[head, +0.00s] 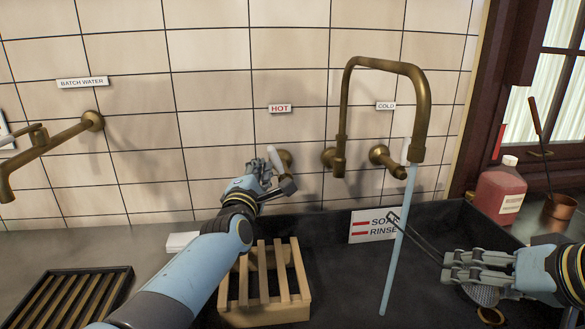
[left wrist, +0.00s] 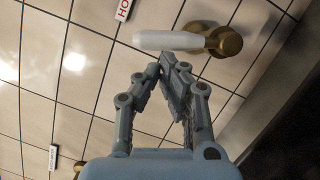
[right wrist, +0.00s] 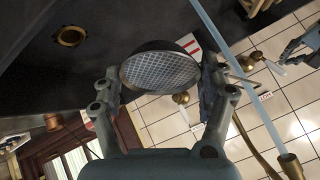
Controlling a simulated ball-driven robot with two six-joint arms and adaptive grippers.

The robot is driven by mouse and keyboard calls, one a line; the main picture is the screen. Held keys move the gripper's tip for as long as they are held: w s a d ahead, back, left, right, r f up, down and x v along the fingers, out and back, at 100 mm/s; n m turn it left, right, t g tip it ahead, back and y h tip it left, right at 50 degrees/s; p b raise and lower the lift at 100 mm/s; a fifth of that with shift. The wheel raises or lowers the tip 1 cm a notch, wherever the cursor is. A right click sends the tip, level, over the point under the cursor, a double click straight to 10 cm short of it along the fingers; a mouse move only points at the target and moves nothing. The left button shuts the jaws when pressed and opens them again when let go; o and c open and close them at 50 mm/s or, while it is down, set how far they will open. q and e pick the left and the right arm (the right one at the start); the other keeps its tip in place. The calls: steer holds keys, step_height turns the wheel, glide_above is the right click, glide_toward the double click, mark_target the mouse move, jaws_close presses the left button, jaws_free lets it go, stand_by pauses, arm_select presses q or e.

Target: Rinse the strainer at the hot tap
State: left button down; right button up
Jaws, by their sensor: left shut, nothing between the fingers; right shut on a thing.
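The strainer's mesh bowl (right wrist: 160,70) is between the fingers of my right gripper (right wrist: 160,85), which is shut on it. In the head view my right gripper (head: 470,272) is at the right over the sink, partly hiding the strainer (head: 484,296). Its thin wire part reaches left to the water stream (head: 398,235); I cannot tell whether they touch. Water runs from the brass spout (head: 418,120). My left gripper (head: 274,172) is shut and empty at the hot tap (head: 285,156) under the HOT label (head: 279,108). Its fingertips are close to the white lever (left wrist: 165,40); contact is unclear.
The dark sink (head: 345,285) holds a wooden rack (head: 264,311) and a SOAK/RINSE sign (head: 373,226). A red bottle (head: 499,192) and copper pot (head: 559,210) stand at the right. The cold tap (head: 385,156) is right of the hot one. A slatted tray (head: 68,300) is at lower left.

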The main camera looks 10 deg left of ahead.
arm_select(q)
steer(key=shift+w+d+r, duration=0.35)
steer(key=shift+d+r, duration=0.05)
steer(key=shift+d, duration=0.15)
steer(key=shift+a, duration=0.1)
steer(key=s+a+f, duration=0.1)
steer(key=s+a, duration=0.1)
steer(key=s, duration=1.1)
steer(key=shift+f, duration=0.4)
steer(key=shift+w, duration=0.1)
stand_by(0.5)
